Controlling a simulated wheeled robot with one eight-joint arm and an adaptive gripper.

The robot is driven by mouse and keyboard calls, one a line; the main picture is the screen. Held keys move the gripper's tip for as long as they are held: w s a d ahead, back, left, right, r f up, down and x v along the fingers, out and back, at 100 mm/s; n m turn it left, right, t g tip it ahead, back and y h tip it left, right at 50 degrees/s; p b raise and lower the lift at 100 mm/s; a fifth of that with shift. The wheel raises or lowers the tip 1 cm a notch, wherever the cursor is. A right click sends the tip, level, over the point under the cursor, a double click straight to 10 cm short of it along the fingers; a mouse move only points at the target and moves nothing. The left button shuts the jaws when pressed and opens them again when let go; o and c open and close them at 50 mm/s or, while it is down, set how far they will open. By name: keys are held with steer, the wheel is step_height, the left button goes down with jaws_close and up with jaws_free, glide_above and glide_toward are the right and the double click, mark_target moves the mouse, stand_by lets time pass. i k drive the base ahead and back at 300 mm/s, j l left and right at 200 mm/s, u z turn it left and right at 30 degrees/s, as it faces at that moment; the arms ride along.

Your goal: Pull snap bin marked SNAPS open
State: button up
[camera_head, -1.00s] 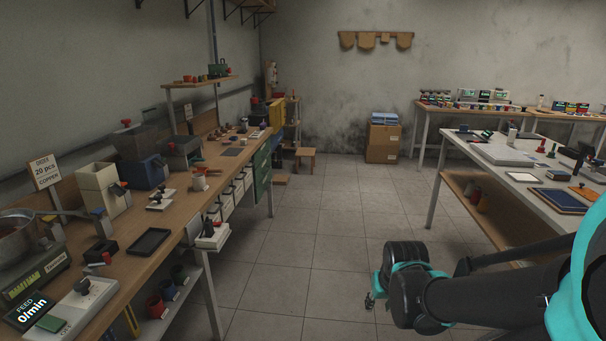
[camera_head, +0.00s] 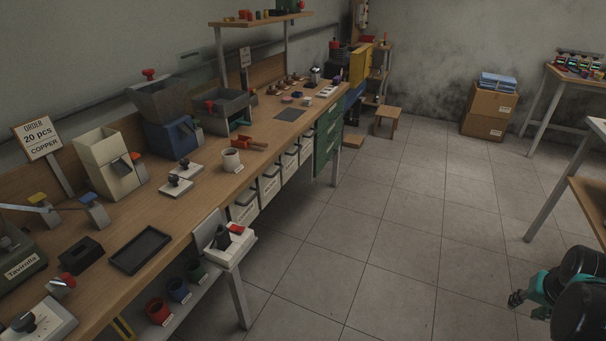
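A row of white bins with small labels hangs under the front edge of the left workbench (camera_head: 195,215). The nearest white bin (camera_head: 243,209) is partly behind a white box, and others (camera_head: 270,188) follow toward the green drawers. The labels are too small to read, so I cannot tell which bin is marked SNAPS. They look pushed in under the bench top. My gripper (camera_head: 516,300) is at the lower right, far from the bins, over the floor. Its fingers are small and dark, partly hidden by my arm, and nothing clear is held.
A white box with a black knob and red piece (camera_head: 229,245) juts from the bench front, beside the nearest bin. Green drawers (camera_head: 328,135) stand beyond the bins. A stool (camera_head: 387,120) and cardboard boxes (camera_head: 487,112) are farther back. The tiled floor between is clear.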

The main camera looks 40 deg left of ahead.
mark_target(289, 158)
steer(key=i+l+z, duration=0.1)
steer(key=i+z, duration=0.8)
steer(key=z, duration=0.15)
steer(key=i+u, duration=0.1)
steer(key=u, duration=3.3)
